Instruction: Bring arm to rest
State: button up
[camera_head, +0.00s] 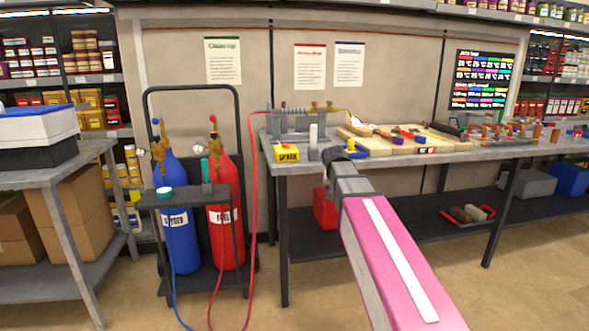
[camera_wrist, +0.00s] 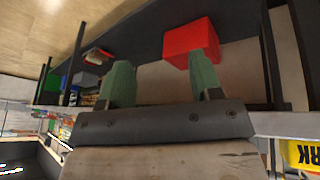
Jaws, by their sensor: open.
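My gripper shows in the wrist view (camera_wrist: 162,75), with two green fingertips spread apart and nothing between them. A red box (camera_wrist: 187,42) lies beyond the fingertips in that view, apart from them. In the head view my pink and grey arm reaches from the lower right to the front edge of the workbench (camera_head: 385,158). The gripper itself is mostly hidden there behind the end of the arm. The red box (camera_head: 325,209) also shows in the head view, on the shelf under the bench.
A yellow box (camera_head: 287,154) marked SPARK stands near the bench's left corner, close to my arm. Wooden boards and tools lie on the bench. A cart with a blue cylinder (camera_head: 178,210) and a red cylinder (camera_head: 226,215) stands left, with hoses hanging beside it. Floor in front is clear.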

jog(key=s+f+n+g+y, duration=0.1)
jog(key=s+f+g, duration=0.1)
jog(key=s+f, duration=0.9)
jog(key=s+d+f+n+g+y, duration=0.1)
jog(key=s+f+n+g, duration=0.1)
jog(key=s+f, duration=0.9)
notch_tip(320, 180, down, 5)
jog(key=shift+d+f+y, duration=0.2)
jog(key=shift+d+y, duration=0.1)
jog(key=shift+y, duration=0.1)
